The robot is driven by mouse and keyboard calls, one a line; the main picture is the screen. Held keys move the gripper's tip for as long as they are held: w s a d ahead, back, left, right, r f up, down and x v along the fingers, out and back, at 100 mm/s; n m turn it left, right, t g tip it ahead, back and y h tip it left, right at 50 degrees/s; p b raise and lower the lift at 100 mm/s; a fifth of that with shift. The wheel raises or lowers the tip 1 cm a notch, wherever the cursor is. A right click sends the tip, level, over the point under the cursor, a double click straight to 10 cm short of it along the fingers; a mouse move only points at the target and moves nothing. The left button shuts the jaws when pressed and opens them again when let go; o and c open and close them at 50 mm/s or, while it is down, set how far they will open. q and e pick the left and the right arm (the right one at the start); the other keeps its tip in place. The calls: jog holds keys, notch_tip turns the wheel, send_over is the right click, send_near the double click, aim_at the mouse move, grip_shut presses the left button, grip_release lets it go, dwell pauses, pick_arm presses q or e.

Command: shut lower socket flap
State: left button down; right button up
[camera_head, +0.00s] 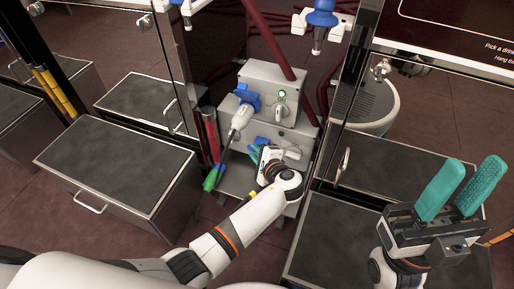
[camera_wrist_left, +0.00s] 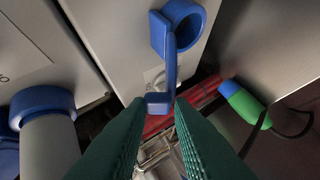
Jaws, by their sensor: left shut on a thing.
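The lower socket (camera_wrist_left: 188,20) is a blue ring on a pale box front in the left wrist view. Its blue flap (camera_wrist_left: 171,62) stands out from the ring, seen nearly edge-on, with a square tab at its end. My left gripper (camera_wrist_left: 157,108) has its green fingertips closed together at that tab. In the head view my left gripper (camera_head: 256,153) is at the lower unit's front, and my wrist partly hides the socket. My right gripper (camera_head: 458,190) is open and empty at the right, its two teal fingers well apart.
A white plug (camera_head: 240,119) sits at the blue upper socket (camera_head: 246,97). A green and blue connector (camera_head: 213,178) with a dark cable is left of my left gripper. A dark-topped cabinet (camera_head: 120,165) stands left; glass door frames flank the pump unit (camera_head: 274,80).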

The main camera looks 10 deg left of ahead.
pick_arm(q)
jog(key=shift+s+f, duration=0.3)
jog(key=shift+f, duration=0.15)
jog(key=c, duration=1.3)
grip_release()
jog(key=shift+a, duration=0.1)
